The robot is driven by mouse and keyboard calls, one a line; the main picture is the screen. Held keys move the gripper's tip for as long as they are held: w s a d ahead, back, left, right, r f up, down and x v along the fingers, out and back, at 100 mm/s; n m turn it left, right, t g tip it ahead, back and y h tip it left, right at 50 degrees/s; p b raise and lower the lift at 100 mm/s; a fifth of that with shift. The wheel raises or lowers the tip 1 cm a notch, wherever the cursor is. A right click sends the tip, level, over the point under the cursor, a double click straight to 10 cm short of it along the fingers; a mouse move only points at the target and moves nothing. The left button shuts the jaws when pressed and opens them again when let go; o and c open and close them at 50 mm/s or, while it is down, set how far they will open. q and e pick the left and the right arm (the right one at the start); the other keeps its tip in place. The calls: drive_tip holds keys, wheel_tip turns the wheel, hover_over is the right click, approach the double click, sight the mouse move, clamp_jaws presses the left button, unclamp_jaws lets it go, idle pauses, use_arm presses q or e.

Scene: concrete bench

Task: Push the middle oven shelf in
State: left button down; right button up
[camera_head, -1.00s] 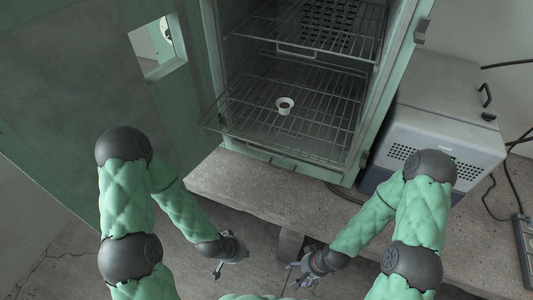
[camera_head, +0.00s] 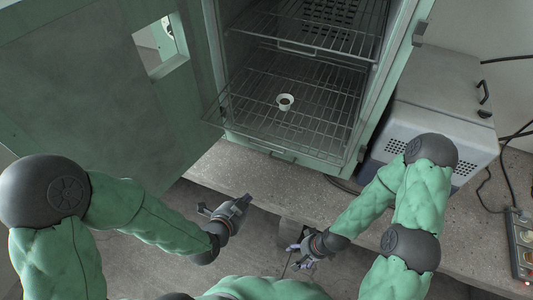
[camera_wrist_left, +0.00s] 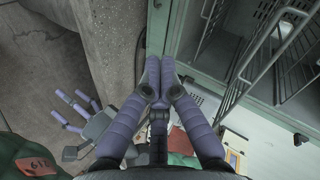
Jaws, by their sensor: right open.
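The oven (camera_head: 222,60) stands open with wire shelves inside. A lower visible wire shelf (camera_head: 318,112) holds a small white cup (camera_head: 285,102), and its front edge sticks out past the opening at the left. An upper wire shelf (camera_head: 310,30) sits above it. I cannot tell whether another shelf lies below. My left gripper (camera_head: 235,204) is in front of and below the oven, apart from the shelves; in the left wrist view its fingertips (camera_wrist_left: 160,68) are together, holding nothing. My right gripper (camera_head: 303,250) is open and empty, lower, in front of the bench.
The green oven door (camera_head: 90,90) stands wide open at the left. A grey-white box (camera_head: 437,120) with a handle sits right of the oven. Cables and a socket strip (camera_head: 520,240) lie at the right. The concrete bench edge (camera_head: 225,175) runs below the oven.

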use_arm(q)
wheel_tip(320, 180, up, 10)
drive_tip(key=s+d+m+t+p, duration=0.1)
drive_tip(key=s+m+t+p, duration=0.1)
drive_tip(key=m+t, duration=0.35)
drive_tip(key=w+d+f, duration=0.1)
drive_tip(key=w+d, duration=0.1)
drive_tip(key=w, duration=0.4)
drive_tip(key=w+d+f+m+g+b, duration=0.1)
drive_tip(key=w+d, duration=0.1)
drive_tip(key=w, duration=0.5)
drive_tip(key=shift+w+d+f+h, duration=0.2)
drive_tip(key=shift+d+f+h, duration=0.1)
drive_tip(key=shift+f+h, duration=0.1)
drive_tip(key=shift+g, duration=0.25)
drive_tip(key=b, duration=0.5)
approach(292, 94)
drive_tip(key=s+f, duration=0.5)
drive_tip(key=f, duration=0.1)
drive_tip(key=r+b+x, duration=0.1)
drive_tip(key=r+x, duration=0.1)
drive_tip(key=x, duration=1)
drive_tip(key=shift+w+r+b, duration=0.3)
drive_tip(key=shift+w+r, duration=0.25)
drive_tip(key=shift+r, duration=0.1)
drive_tip(key=shift+a, duration=0.1)
